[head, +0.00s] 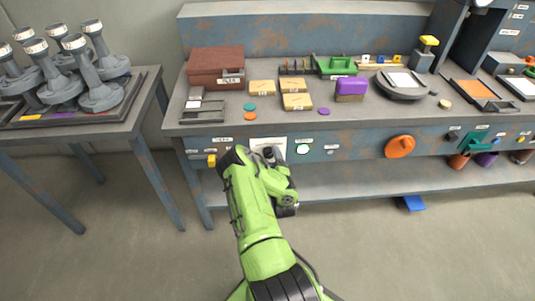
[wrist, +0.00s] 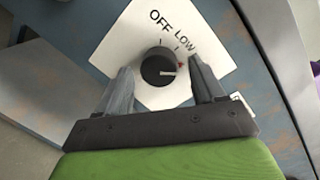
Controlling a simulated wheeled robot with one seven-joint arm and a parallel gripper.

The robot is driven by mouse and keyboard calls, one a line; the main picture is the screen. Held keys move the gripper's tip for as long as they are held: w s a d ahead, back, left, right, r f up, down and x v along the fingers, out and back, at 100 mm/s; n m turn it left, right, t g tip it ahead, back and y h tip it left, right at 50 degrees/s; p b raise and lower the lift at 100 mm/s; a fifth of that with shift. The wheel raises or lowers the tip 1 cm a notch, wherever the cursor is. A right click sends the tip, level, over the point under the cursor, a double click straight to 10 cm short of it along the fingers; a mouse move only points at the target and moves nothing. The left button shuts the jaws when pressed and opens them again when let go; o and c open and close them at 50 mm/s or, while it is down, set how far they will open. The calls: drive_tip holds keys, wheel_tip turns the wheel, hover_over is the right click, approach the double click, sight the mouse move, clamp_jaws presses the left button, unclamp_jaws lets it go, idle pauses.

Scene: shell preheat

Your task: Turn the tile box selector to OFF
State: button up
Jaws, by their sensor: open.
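The selector is a round black knob (wrist: 158,67) on a white diamond-shaped plate (wrist: 125,45) in the wrist view. The plate reads OFF at the top and LOW to the right of it. The knob's white pointer line points right, away from OFF and below LOW; a small red mark is near its tip. My gripper (wrist: 164,82) is open, one finger on each side of the knob; I cannot tell whether they touch it. In the head view my gripper (head: 272,155) is at the bench front, over part of the white plate (head: 268,143), and hides the knob.
On the bench top are a brown box (head: 216,65), a purple block (head: 351,88) and several tiles. A side table (head: 100,126) stands left. The floor in front is mostly clear.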

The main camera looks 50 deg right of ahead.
drive_tip(key=c, duration=1.1)
drive_tip(key=shift+o, duration=0.2)
drive_tip(key=shift+r+n+p, duration=0.1)
drive_tip(key=shift+n+p, duration=0.25)
drive_tip(key=shift+n, duration=0.05)
drive_tip(key=n+p, duration=0.1)
drive_tip(key=n, duration=0.1)
drive_tip(key=shift+r+n+p, duration=0.15)
drive_tip(key=shift+n+p, duration=0.25)
drive_tip(key=n+g, duration=0.1)
drive_tip(key=n, duration=0.3)
drive_tip(key=shift+p, duration=0.4)
drive_tip(key=n+b, duration=0.1)
drive_tip(key=n, duration=0.3)
drive_tip(key=shift+a+g, duration=0.1)
drive_tip(key=shift+g, duration=0.3)
drive_tip(key=n+b, duration=0.4)
drive_tip(key=shift+w+a+n+g+h, duration=0.1)
drive_tip(key=shift+n+g+h, duration=0.2)
drive_tip(key=shift+n+g, duration=0.1)
drive_tip(key=shift+r, duration=0.1)
